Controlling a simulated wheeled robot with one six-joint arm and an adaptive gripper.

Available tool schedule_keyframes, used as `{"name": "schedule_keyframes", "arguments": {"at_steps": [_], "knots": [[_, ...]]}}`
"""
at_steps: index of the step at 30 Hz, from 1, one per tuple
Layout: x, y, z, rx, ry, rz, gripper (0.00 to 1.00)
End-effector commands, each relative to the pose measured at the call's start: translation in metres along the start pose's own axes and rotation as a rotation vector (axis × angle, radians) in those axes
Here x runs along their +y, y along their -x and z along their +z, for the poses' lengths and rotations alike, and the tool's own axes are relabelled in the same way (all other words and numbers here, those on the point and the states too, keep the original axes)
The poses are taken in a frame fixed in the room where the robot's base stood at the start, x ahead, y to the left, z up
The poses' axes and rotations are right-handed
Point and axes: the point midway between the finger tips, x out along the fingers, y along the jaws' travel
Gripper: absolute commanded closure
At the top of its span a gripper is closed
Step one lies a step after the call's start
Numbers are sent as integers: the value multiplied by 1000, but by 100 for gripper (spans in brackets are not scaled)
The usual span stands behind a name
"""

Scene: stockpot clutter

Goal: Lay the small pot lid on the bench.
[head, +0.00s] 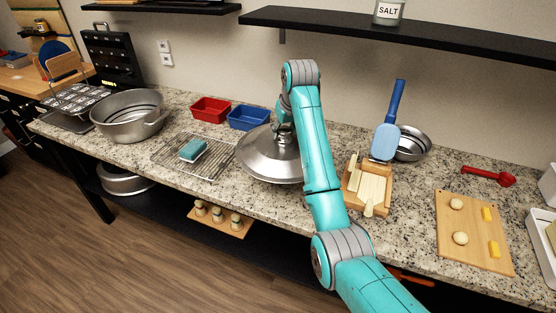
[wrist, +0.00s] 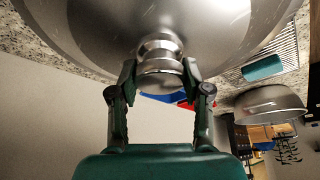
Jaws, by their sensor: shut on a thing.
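A wide domed metal lid (head: 262,160) is over the granite bench (head: 225,187), just right of the wire rack. In the wrist view the lid (wrist: 95,25) fills the top of the picture, with its round knob (wrist: 160,65) between my fingertips. My gripper (head: 284,133) is shut on the knob, and its fingers (wrist: 160,80) close from both sides. The arm hides part of the lid's right side. I cannot tell whether the lid's underside touches the bench or is slightly above it.
A wire rack (head: 165,158) with a blue-green sponge (head: 193,151) lies left of the lid. Red (head: 211,109) and blue (head: 248,117) trays are behind. A large metal bowl (head: 130,118) stands further left. A wooden box (head: 381,195) and a cutting board (head: 474,233) are to the right.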

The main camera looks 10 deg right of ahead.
Motion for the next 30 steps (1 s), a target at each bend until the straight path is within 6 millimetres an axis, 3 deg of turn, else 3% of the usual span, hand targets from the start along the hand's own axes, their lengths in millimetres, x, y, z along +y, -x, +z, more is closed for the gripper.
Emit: {"name": "schedule_keyframes", "arguments": {"at_steps": [5, 12, 24, 30], "knots": [[0, -11, 5, -3, 0, 0, 100], [0, -47, 20, -3, -1, 0, 100], [0, -87, 37, -3, 0, 0, 100], [0, -93, 38, 1, 0, 0, 100]]}}
